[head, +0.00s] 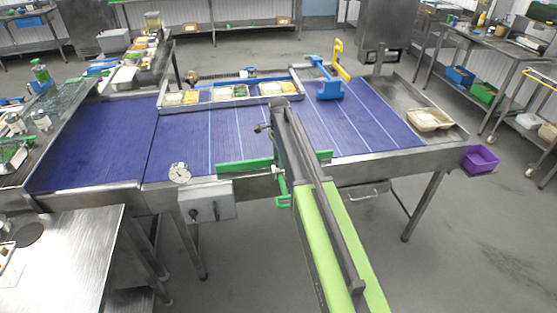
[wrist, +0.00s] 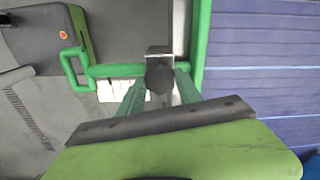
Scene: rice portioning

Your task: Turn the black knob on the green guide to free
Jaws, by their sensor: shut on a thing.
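The green guide (head: 243,165) runs along the near edge of the blue conveyor in the head view. In the wrist view it is the upright green bar (wrist: 199,40) beside the belt. The black knob (wrist: 160,78) sits near the middle of the wrist view, by a metal bracket. My gripper (wrist: 160,92) has its two green fingers on either side of the knob and is shut on it. A green bent handle (wrist: 75,68) reaches left from the knob; it also shows in the head view (head: 283,190). My arm hides the knob in the head view.
The blue conveyor (head: 110,140) carries a metal-framed row of food trays (head: 220,94) at its far side. A blue fixture (head: 328,88) stands beyond the guide. A dial (head: 180,172) and a control box (head: 208,203) are on the near side. A purple bin (head: 481,158) hangs at the right end.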

